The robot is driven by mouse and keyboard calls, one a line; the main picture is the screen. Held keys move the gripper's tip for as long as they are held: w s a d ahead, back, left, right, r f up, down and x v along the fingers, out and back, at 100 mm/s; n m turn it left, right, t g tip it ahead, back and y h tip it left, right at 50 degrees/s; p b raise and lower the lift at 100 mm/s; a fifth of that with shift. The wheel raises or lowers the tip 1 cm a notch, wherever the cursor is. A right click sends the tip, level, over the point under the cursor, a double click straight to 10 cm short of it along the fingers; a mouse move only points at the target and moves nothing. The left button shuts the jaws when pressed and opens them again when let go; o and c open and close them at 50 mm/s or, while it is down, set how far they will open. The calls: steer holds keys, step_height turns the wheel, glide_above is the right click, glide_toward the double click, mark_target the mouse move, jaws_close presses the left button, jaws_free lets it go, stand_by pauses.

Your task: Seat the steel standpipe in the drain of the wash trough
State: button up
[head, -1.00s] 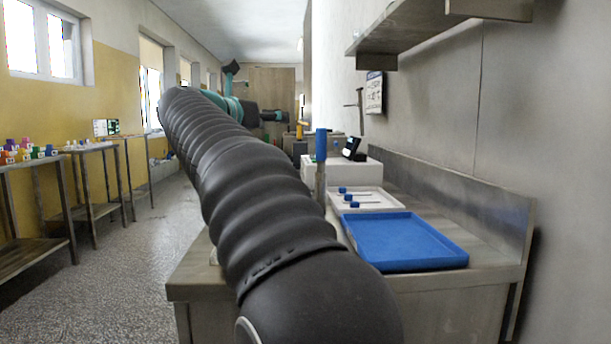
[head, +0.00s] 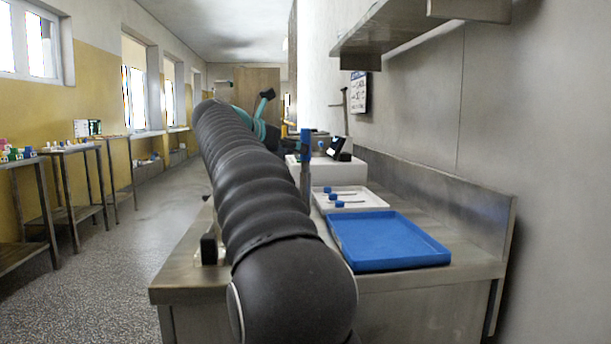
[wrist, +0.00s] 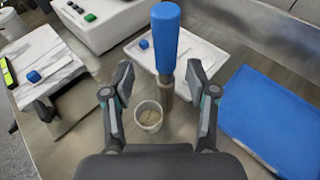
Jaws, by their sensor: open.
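An upright steel pipe with a blue grip, which looks like the standpipe (head: 305,180), stands on the steel counter. In the wrist view the standpipe (wrist: 166,92) shows its blue top nearest the camera and its steel lower part between my fingers in the picture. My gripper (wrist: 159,78) is open and empty, one finger on each side of it; the exact distance is hard to tell. My arm hides the gripper in the head view. I cannot pick out the wash trough or its drain for certain.
A small white cup (wrist: 149,117) with brownish contents is beside the pipe. A blue tray (head: 385,262) lies to the right. A white tray (head: 373,200) with small blue-topped items and a white box (head: 317,171) stand behind. A wall shelf (head: 400,40) overhangs the counter.

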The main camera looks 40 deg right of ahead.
mark_target(306, 160)
steer(key=x, duration=0.5)
steer(key=shift+s+d+r, duration=0.15)
steer(key=shift+s+d, duration=0.05)
steer(key=shift+s, duration=0.05)
jaws_close()
